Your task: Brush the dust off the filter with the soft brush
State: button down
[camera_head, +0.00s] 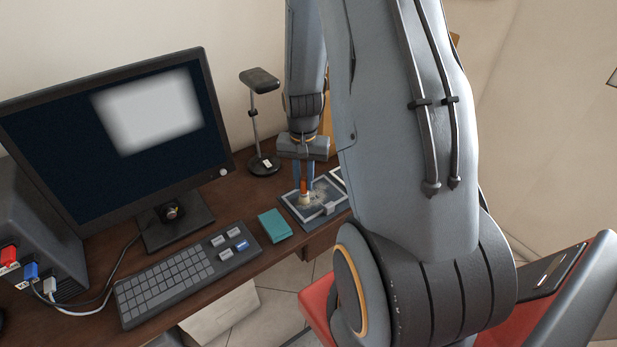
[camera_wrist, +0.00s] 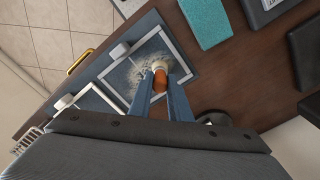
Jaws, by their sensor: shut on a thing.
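My gripper (camera_head: 304,186) points down over the desk and is shut on the soft brush (camera_head: 304,194), which has an orange handle and pale bristles. In the wrist view the brush (camera_wrist: 160,80) sits between the blue fingers of my gripper (camera_wrist: 163,92). The filter (camera_head: 326,190) is a grey panel in a light frame, lying in a dark holder on the desk. Pale dust is spread over the filter (camera_wrist: 140,66) around the bristles. The bristles are at its surface; I cannot tell whether they touch. Part of the filter is hidden behind the brush and fingers.
A teal block (camera_head: 274,225) lies left of the filter, with a keyboard (camera_head: 180,275) beyond it. A monitor (camera_head: 110,140) stands at the left. A stand with a dark head (camera_head: 260,80) rises behind the filter. A second white-framed panel (camera_wrist: 90,112) lies beside the filter.

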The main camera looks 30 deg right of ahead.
jog(key=shift+s+a+f, duration=0.1)
jog(key=shift+a, duration=1.45)
jog(key=shift+w, duration=0.4)
jog(key=shift+w+d+r+p, duration=0.15)
jog(key=shift+d+p, duration=0.3)
jog(key=shift+d, duration=4.15)
jog(key=shift+w+d, duration=0.15)
jog(key=shift+d, duration=2.15)
jog(key=shift+r, duration=0.15)
notch_tip(320, 180, up, 7)
jog(key=p, duration=0.5)
